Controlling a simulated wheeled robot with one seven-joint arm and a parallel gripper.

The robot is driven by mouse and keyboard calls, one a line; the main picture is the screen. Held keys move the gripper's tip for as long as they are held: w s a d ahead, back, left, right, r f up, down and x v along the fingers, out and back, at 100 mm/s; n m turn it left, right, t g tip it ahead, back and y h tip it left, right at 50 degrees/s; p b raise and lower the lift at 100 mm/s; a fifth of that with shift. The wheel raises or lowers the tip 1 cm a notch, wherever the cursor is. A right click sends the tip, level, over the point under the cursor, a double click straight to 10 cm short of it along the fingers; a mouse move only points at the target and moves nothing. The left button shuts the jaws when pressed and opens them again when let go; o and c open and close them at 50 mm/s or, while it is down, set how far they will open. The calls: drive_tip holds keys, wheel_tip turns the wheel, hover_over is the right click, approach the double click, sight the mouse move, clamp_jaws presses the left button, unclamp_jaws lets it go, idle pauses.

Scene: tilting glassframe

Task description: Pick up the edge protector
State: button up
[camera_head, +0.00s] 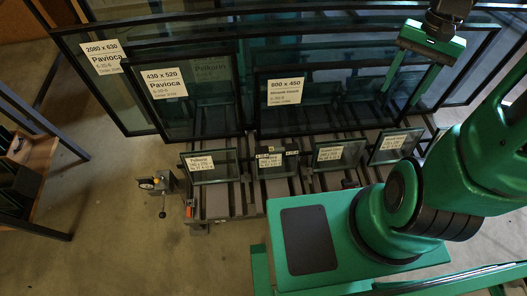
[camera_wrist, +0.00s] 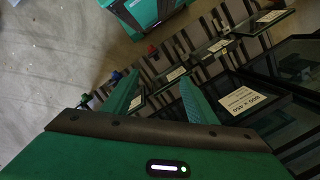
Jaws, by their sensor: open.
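I cannot pick out the edge protector for certain in either view. A small orange-red piece (camera_head: 188,210) shows at the left end of the slatted rack, but it is too small to identify. My gripper (camera_head: 400,96) is at the upper right in the head view, above the large framed panes. Its two long green fingers are apart with nothing between them. In the wrist view my gripper (camera_wrist: 160,84) points over the rack, with small labelled panes beyond the fingertips.
Large dark-framed panes, one labelled 800 x 450 (camera_head: 285,92), lean at the back. Several small labelled panes (camera_head: 210,165) stand along the front of the slatted rack (camera_head: 218,202). A small device with a knob (camera_head: 158,184) stands to the left. Open floor (camera_head: 110,215) lies further left.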

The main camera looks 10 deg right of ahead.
drive_tip(key=w+a+f+m+y, duration=0.1)
drive_tip(key=w+a+f+y, duration=0.1)
drive_tip(key=w+f, duration=0.6)
drive_tip(key=m+y, duration=1)
approach(263, 149)
drive_tip(key=v, duration=0.4)
drive_tip(key=shift+s+f, duration=0.1)
drive_tip(key=shift+s, duration=0.1)
drive_tip(key=shift+a+f+m+y, duration=0.3)
drive_tip(key=shift+a+f, duration=0.15)
drive_tip(key=shift+a, duration=0.25)
drive_tip(key=x, duration=1)
drive_tip(key=shift+f, duration=0.1)
drive_tip(key=c, duration=1.1)
